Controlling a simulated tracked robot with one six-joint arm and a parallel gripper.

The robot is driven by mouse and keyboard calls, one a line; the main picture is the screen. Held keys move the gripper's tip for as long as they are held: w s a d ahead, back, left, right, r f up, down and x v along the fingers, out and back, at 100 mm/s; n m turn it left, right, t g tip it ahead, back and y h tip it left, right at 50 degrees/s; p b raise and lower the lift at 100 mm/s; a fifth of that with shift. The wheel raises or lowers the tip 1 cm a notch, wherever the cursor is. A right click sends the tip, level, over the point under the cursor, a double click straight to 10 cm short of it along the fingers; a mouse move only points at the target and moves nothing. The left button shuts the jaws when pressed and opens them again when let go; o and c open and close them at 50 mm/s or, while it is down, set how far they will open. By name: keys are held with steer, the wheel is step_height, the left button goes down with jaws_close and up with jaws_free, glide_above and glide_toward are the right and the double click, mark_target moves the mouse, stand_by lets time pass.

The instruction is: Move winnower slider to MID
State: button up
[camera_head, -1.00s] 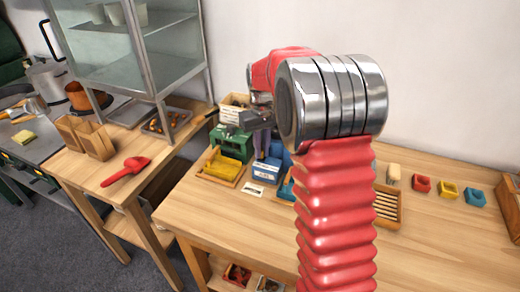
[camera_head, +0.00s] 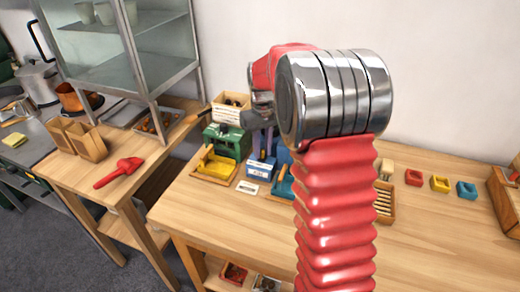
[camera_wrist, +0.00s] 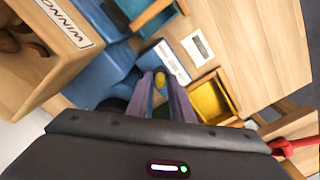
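The winnower is a blue machine with a white label on its front; it stands on the bench (camera_head: 262,172) left of my arm, and in the wrist view (camera_wrist: 120,62) its body fills the upper middle. A small yellow knob (camera_wrist: 160,79), apparently the slider, shows at its label panel. My gripper (camera_wrist: 159,82) points at the panel with its two purple-grey fingers apart. The knob shows between the fingertips, with no clear contact. In the head view my gripper (camera_head: 267,143) is above the machine, partly hidden by my wrist. I cannot read the slider's position.
A wooden box labelled "WINNO..." (camera_wrist: 62,38) with chestnuts is close beside the gripper. A green machine (camera_head: 226,140) with a yellow tray (camera_head: 215,166) is to the left. A white card (camera_head: 248,187) lies in front. The bench's right front is clear.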

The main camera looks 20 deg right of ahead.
mark_target(262, 150)
steer(key=shift+r, duration=0.1)
step_height(262, 150, up, 14)
steer(key=shift+f, duration=0.25)
stand_by(0.5)
